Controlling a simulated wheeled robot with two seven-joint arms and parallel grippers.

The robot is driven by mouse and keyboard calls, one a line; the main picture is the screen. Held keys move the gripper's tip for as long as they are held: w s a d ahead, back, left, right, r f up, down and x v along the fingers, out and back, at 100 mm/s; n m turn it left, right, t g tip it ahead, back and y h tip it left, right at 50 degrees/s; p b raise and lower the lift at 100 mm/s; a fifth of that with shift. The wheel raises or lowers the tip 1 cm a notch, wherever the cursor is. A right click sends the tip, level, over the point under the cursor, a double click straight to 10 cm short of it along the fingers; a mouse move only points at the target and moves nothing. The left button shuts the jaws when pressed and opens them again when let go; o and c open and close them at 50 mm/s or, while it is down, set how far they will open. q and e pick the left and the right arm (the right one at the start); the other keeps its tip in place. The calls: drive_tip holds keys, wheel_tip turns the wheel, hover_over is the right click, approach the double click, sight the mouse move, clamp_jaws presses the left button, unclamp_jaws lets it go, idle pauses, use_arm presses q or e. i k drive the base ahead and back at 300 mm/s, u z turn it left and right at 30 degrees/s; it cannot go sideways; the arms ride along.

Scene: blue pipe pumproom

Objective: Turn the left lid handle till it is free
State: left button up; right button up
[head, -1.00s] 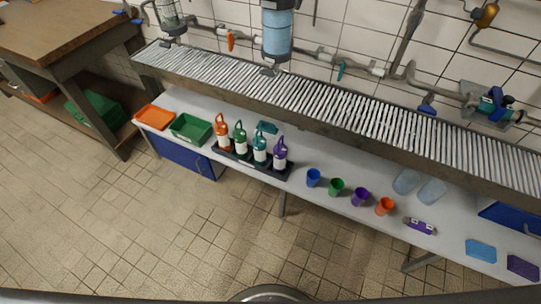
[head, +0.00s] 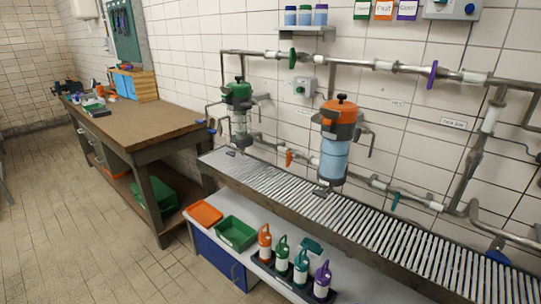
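Two filter housings hang on pipes at the tiled wall in the head view. The left one has a green lid (head: 238,93) with a dark handle (head: 239,79) on top, over a clear bowl (head: 239,128). The right one has an orange lid (head: 341,113) with a dark knob on top and a blue-filled bowl (head: 335,160). Both lids appear seated on their housings. Neither of my grippers is in view.
A slatted metal grating (head: 380,228) runs below the housings. Under it, a bench holds an orange tray (head: 205,213), a green crate (head: 236,246) and several bottles. A wooden workbench (head: 134,127) stands at left. The floor at left is clear.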

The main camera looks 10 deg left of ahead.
sight(225, 90)
drive_tip(key=u, duration=0.45)
drive_tip(key=i, duration=1.5)
drive_tip(key=z, duration=0.8)
